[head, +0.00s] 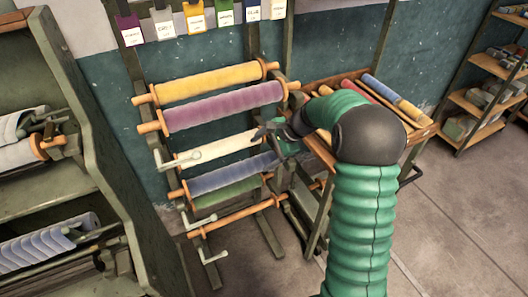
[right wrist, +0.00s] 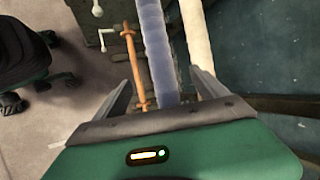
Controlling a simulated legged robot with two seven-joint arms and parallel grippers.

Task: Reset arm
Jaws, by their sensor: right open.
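My right arm (head: 362,222), green and ribbed with a dark elbow, comes up from the bottom right and bends left toward the roll rack. My right gripper (head: 262,132) is beside the right end of the cream roll (head: 222,148). In the right wrist view the right gripper (right wrist: 162,78) has its two grey fingers spread with nothing between them. The blue roll (right wrist: 156,45) shows beyond and between the fingers, with the cream roll (right wrist: 196,40) to its right. Contact with the rack cannot be told. My left gripper is not in view.
The rack also holds a yellow roll (head: 208,82), a purple roll (head: 222,105), a green roll (head: 228,193) and a bare wooden bar (head: 228,218). A wooden tray table (head: 424,132) with rolls stands under my arm. Shelves (head: 470,105) stand right. Floor (head: 460,220) at right is clear.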

